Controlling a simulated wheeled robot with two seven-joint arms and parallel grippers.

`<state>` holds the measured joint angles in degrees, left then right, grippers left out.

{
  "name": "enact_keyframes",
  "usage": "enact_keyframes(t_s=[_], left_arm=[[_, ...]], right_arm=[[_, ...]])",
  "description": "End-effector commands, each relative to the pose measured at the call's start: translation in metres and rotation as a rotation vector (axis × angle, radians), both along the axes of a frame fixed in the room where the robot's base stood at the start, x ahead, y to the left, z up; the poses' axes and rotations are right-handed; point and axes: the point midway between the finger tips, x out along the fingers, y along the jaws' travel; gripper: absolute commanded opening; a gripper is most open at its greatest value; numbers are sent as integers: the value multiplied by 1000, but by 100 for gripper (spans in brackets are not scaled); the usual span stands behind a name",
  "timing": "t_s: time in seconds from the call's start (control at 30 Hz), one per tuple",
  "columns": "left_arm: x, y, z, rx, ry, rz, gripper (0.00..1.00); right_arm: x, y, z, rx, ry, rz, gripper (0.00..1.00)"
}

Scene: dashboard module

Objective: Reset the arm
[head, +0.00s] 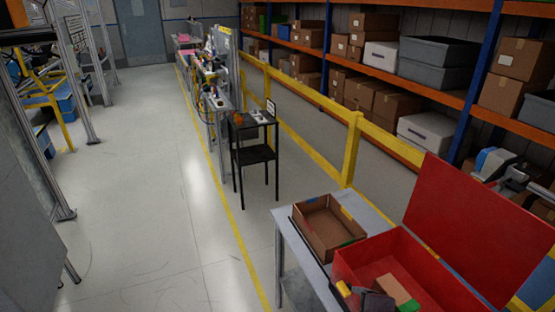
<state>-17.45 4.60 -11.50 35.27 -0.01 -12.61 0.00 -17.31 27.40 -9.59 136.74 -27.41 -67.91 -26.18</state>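A grey and white arm part with a blue patch (495,162) comes in from the right edge in the head view, in front of the shelving and above the red lid. It looks like part of my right arm. Its end is small and dark, and I cannot make out fingers or anything held there. My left arm and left gripper do not show.
A red case (400,255) with a raised red lid (480,230) and a brown box (325,228) stand on the grey table (292,245) at lower right. A yellow rail (350,150) runs behind. A black stand (254,155) is farther off.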

Motion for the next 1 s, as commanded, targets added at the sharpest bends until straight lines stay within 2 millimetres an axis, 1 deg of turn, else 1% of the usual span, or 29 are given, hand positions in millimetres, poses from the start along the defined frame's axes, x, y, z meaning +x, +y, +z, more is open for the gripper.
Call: enact_keyframes(t_s=[0.03,0.1,0.17,0.3,0.37,0.4,0.43,0.5,0.53,0.67,0.7,0.77,0.8,0.87,0.9,0.97,1.0], left_arm=[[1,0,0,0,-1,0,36],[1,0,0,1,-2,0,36],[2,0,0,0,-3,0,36],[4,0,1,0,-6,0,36],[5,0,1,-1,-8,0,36],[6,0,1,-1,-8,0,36],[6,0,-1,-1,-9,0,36],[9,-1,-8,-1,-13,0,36],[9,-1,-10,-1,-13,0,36],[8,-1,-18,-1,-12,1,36],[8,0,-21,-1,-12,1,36],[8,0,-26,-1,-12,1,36],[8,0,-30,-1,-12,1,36],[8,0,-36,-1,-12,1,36],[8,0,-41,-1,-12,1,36],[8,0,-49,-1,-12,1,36],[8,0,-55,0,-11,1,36]], right_arm=[[-11,-4,-6,99,60,-152,76],[-26,-12,-14,214,136,-357,76],[-39,-18,-21,299,202,-520,76],[-75,-29,-36,465,350,-869,76],[-91,-31,-42,525,411,-1011,76],[-102,-32,-45,563,454,-1106,76],[-108,-33,-51,580,479,-1159,76],[-98,-33,-82,560,473,-1136,76],[-95,-32,-92,557,474,-1134,76],[-88,-31,-141,548,484,-1133,76],[-87,-31,-158,544,488,-1134,76],[-85,-30,-185,538,496,-1134,76],[-85,-30,-205,534,501,-1134,76],[-87,-30,-240,526,511,-1136,76],[-88,-30,-265,522,516,-1136,76],[-94,-30,-307,512,527,-1138,76],[-99,-31,-337,506,535,-1138,76]])
